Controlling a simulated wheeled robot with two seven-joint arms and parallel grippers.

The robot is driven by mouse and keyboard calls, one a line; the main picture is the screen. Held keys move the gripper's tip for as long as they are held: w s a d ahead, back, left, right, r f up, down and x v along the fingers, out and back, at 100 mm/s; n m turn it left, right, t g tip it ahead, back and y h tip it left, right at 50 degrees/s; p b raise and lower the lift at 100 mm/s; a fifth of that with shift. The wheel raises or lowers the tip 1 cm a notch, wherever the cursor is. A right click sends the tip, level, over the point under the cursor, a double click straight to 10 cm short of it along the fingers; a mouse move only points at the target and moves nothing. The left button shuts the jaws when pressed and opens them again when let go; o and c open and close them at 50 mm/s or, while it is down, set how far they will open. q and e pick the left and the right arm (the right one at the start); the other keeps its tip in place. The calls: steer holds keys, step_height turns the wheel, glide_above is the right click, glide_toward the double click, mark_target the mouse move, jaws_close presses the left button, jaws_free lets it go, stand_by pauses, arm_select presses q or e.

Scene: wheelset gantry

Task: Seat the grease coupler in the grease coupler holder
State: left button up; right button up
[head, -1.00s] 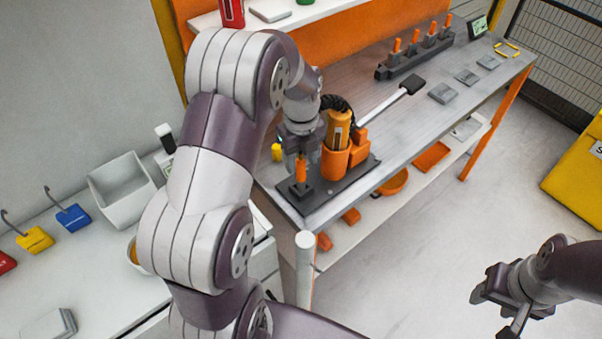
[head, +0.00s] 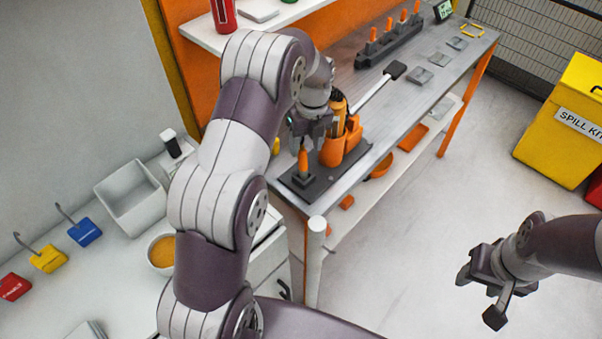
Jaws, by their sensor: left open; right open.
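The grease coupler, seen as a small orange upright piece (head: 303,160), stands in the dark block of the grease coupler holder (head: 303,181). The holder is at the near left end of a dark base plate on the workbench. The piece looks upright; how deep it sits is too small to tell. My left gripper (head: 312,138) is open, just above and slightly right of the coupler's top, and appears clear of it. My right gripper (head: 481,297) is open and empty over the floor at the right, far from the bench.
An orange holster (head: 343,148) with a tool stands right beside the coupler on the plate. A long-handled tool (head: 375,90) lies behind it. A dark rack (head: 390,45) with several orange handles is farther back. A white post (head: 316,260) stands at the bench's near corner.

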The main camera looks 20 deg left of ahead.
mark_target(302, 159)
arm_select(q)
steer(key=f, duration=0.2)
steer(key=a+f+p, duration=0.1)
steer(key=f+p, duration=0.1)
steer(key=f, duration=0.1)
steer(key=shift+s+a+f, duration=0.2)
steer(key=shift+s+f, duration=0.15)
steer(key=shift+s, duration=0.05)
steer(key=shift+w+d+f, duration=0.1)
steer(key=shift+w+f, duration=0.05)
steer(key=shift+f, duration=0.2)
steer(key=shift+w+d, duration=0.15)
steer(key=shift+w, duration=0.05)
steer(key=shift+s, duration=0.2)
jaws_close()
arm_select(e)
step_height(302, 159, up, 3)
steer(key=shift+a+f, duration=0.1)
steer(key=shift+a, duration=0.05)
arm_select(q)
steer(key=shift+w, duration=0.1)
